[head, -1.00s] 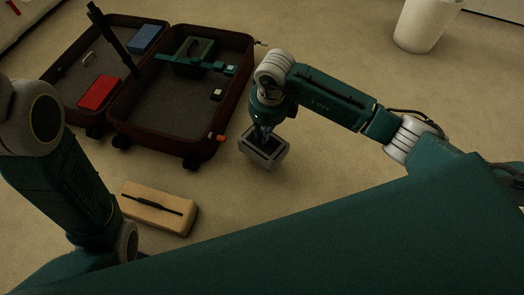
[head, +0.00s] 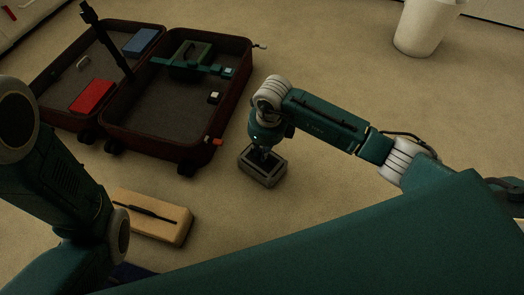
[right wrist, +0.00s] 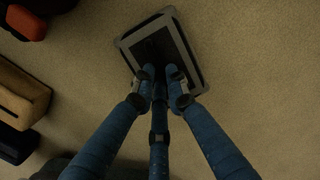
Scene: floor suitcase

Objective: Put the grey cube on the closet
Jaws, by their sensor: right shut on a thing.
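The grey cube (head: 270,179) looks like a grey box with a dark recessed top. It is just right of the open suitcase, at or close to the floor; I cannot tell whether it touches. My right gripper (head: 264,157) comes down on it from above and is shut on it. In the right wrist view the fingers (right wrist: 164,80) grip at the dark middle of the grey cube (right wrist: 186,42), whose pale rim shows. My left arm is at the left edge of the head view; its gripper is out of sight. I cannot make out a closet.
An open suitcase (head: 173,160) holds a red block (head: 91,97), a blue block (head: 141,41) and a green box (head: 192,55). A tan block (head: 150,222) with a dark handle lies in front of it. A white bin (head: 425,28) stands at the upper right. Floor between is clear.

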